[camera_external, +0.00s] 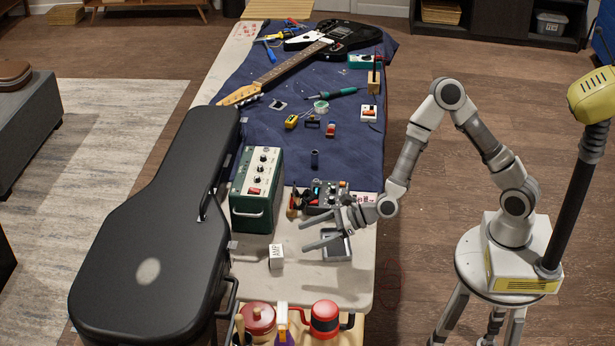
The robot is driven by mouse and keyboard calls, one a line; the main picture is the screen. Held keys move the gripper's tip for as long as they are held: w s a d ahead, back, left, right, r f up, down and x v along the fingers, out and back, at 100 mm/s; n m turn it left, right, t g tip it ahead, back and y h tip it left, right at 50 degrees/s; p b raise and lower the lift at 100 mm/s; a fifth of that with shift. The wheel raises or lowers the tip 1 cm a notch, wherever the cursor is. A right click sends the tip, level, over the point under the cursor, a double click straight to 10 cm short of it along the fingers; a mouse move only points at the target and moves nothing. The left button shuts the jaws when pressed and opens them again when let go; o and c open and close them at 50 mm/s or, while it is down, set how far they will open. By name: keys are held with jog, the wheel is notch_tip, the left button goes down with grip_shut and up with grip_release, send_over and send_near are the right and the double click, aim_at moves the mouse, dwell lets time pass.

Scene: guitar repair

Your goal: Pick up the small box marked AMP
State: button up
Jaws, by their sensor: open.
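A small white box marked AMP (276,258) stands on the bare front part of the table, just in front of the green amplifier. My gripper (303,233) reaches in from the right, with its fingers spread and pointing left. It is open and empty, above and to the right of the box, apart from it. The arm hides part of the table behind the gripper.
The green amplifier (257,190) stands close behind the box. A black guitar case (160,235) lies along the left side. A small dark tray (337,246) sits under my gripper, with a pedal (325,196) behind. A red-and-black pot (325,318) stands at the front.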

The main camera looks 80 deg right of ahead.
aim_at(276, 251)
jog(key=b+x, duration=0.1)
jog(key=x, duration=0.8)
jog(key=shift+f, duration=0.1)
jog(key=b+x, duration=0.1)
jog(key=x, duration=0.3)
jog(key=shift+a+f+b, duration=0.1)
jog(key=shift+f+b, duration=0.25)
jog(key=shift+f, duration=0.1)
jog(key=shift+w+a+f, duration=0.1)
jog(key=shift+w+f, duration=0.1)
jog(key=shift+w, duration=0.3)
jog(key=shift+c, duration=0.2)
jog(key=shift+r, duration=0.1)
jog(key=c, duration=1.4)
